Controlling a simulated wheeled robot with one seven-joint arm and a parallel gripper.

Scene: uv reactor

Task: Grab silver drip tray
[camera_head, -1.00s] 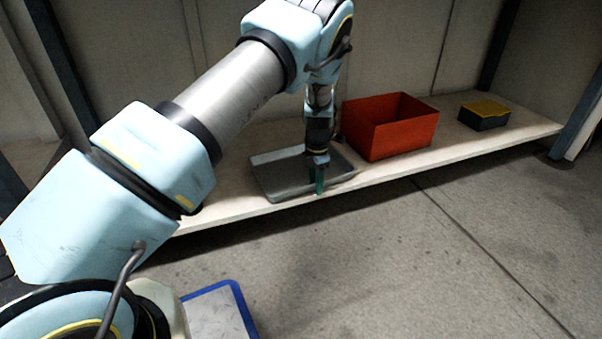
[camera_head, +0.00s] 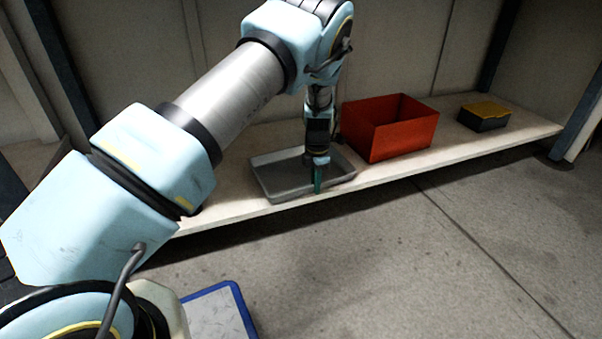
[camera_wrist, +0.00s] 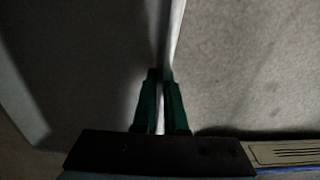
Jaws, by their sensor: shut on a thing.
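The silver drip tray (camera_head: 283,179) is a shallow grey metal pan lying on the low pale shelf. My gripper (camera_head: 318,186) points down at the tray's front edge, right of its middle. In the wrist view the green fingers of my gripper (camera_wrist: 161,100) are closed on the thin wall of the drip tray (camera_wrist: 172,45), one finger on each side. The arm hides part of the tray's back right side.
A red open box (camera_head: 405,135) stands on the shelf (camera_head: 470,146) just right of the tray. A dark box with a yellow lid (camera_head: 484,115) is farther right. A blue-rimmed panel (camera_head: 222,310) is at the bottom. The floor in front is clear.

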